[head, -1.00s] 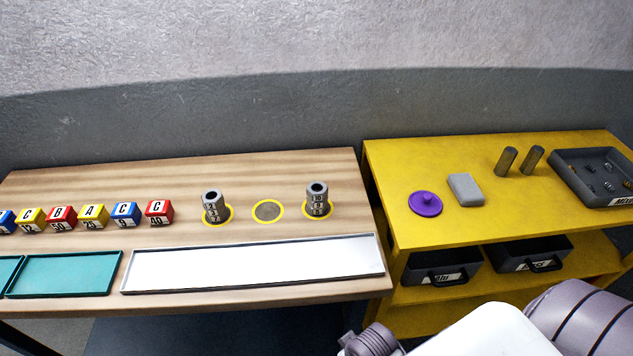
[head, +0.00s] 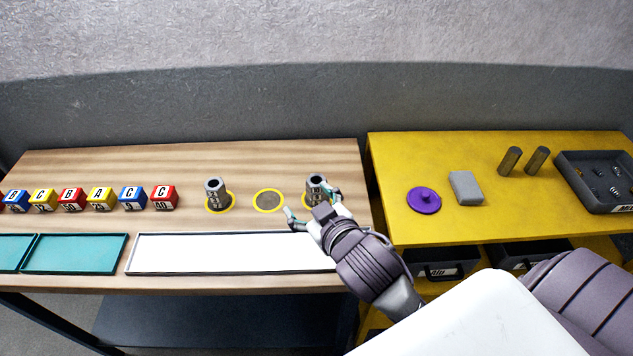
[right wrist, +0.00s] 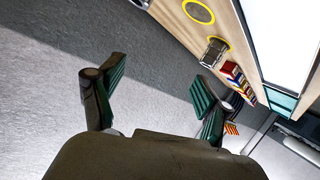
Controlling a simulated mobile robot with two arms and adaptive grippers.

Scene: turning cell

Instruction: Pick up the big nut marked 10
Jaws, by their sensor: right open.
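The big nut marked 10 (head: 316,182) is the grey top piece of the right stack on the wooden table, its hole facing up. The lower part of this stack is partly hidden by my right gripper. My right gripper (head: 309,201) is open, with its fingers apart in front of the stack. One fingertip overlaps the stack's right side in the picture; I cannot tell whether it touches. In the right wrist view the open fingers (right wrist: 157,76) have nothing between them. My left gripper is not in view.
A second grey nut stack (head: 217,194) stands left of an empty yellow-ringed spot (head: 269,201). Lettered cubes (head: 132,199) line the left, behind teal trays (head: 75,254) and a white tray (head: 220,255). A yellow table (head: 480,225) at right holds a purple disc (head: 424,201) and grey parts.

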